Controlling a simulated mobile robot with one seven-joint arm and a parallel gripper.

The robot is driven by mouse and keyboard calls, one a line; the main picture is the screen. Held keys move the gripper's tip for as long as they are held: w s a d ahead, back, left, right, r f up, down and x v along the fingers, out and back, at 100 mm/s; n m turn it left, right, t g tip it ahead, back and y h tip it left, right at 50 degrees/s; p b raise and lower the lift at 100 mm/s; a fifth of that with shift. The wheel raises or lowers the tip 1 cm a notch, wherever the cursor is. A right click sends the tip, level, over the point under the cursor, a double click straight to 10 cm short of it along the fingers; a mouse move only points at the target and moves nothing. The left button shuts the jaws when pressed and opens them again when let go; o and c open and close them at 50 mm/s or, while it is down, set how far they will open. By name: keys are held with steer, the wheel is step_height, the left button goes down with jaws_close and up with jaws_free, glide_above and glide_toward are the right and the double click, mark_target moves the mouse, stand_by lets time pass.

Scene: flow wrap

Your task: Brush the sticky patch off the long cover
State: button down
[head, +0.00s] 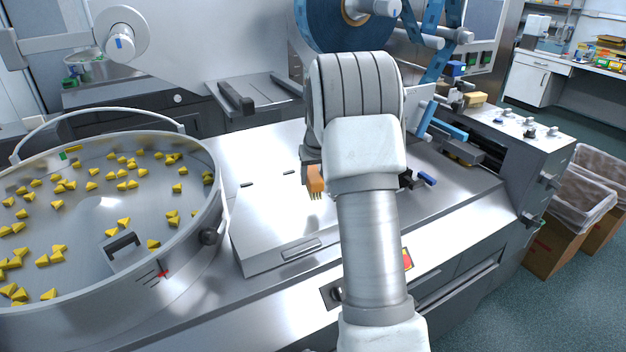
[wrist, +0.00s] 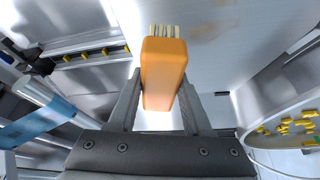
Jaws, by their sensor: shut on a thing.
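My gripper (wrist: 161,90) is shut on an orange brush (wrist: 163,62). The brush's pale bristles point away from the gripper, toward the top of the wrist view. In the head view the brush (head: 315,179) hangs bristles down over the long steel cover (head: 270,232); I cannot tell whether the bristles touch it. The cover also shows in the wrist view (wrist: 245,55). A faint brownish sticky patch (wrist: 212,30) lies on it, just right of the bristles. In the head view I cannot make out the patch; my arm hides part of the cover.
A round bowl (head: 222,180) with several yellow pieces stands left of the cover. A blue film roll (head: 325,22) is above and behind my arm. The machine's infeed with a blue bar (head: 448,131) lies to the right. Lined bins (head: 583,200) stand far right.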

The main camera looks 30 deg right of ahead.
mark_target(312, 171)
steer(key=shift+r+p, duration=0.85)
steer(key=shift+r, duration=0.7)
steer(key=shift+a+f, duration=0.1)
